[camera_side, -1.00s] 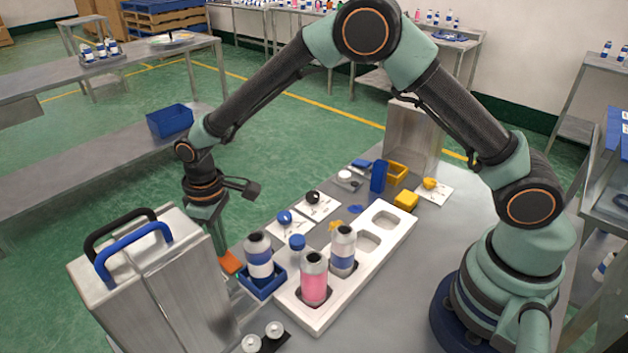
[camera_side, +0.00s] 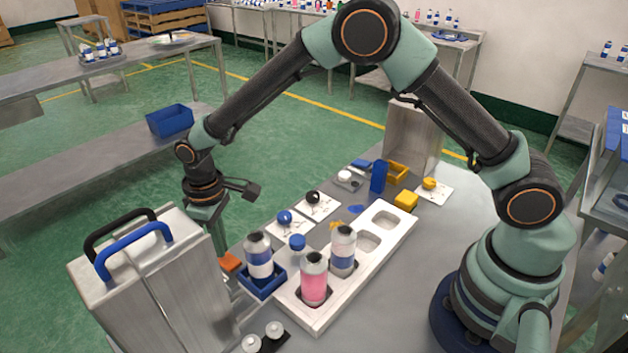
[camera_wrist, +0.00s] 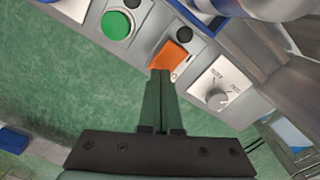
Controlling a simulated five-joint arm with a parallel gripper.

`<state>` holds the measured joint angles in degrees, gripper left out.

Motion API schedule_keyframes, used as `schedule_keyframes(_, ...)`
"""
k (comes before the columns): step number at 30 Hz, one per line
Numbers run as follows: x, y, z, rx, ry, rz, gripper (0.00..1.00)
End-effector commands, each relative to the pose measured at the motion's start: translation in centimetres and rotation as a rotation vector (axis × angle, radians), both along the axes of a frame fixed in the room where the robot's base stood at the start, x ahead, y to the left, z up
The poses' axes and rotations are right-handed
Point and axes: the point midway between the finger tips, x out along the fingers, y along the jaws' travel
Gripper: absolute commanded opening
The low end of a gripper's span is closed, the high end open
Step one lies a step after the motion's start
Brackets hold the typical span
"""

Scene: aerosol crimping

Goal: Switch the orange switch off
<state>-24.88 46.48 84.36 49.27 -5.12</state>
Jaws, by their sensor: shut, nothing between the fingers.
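The orange switch (camera_side: 230,262) sits at the far edge of the work table, just behind the blue holder, in the side view. In the wrist view the orange switch (camera_wrist: 170,54) is a flat orange block on a light plate with small dark marks. My gripper (camera_wrist: 161,74) is shut and empty, its fingertips appearing at the near edge of the switch. Whether they touch it cannot be told. In the side view my gripper (camera_side: 220,247) hangs beside the switch, with its lower part partly hidden by the metal box.
A metal box (camera_side: 165,285) with black and blue handles stands close to the left. A blue holder (camera_side: 262,284) and a white tray (camera_side: 350,285) with bottles lie to the right. The wrist view shows a green button (camera_wrist: 117,25) and a grey knob (camera_wrist: 216,97) flanking the switch.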

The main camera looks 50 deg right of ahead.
Motion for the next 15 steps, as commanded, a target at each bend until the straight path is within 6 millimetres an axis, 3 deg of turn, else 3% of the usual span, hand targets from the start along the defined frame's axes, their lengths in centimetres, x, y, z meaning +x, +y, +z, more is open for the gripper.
schedule_keyframes(15, 0.1, 0.0, 3.9, 0.002, -0.003, 0.000, 0.00)
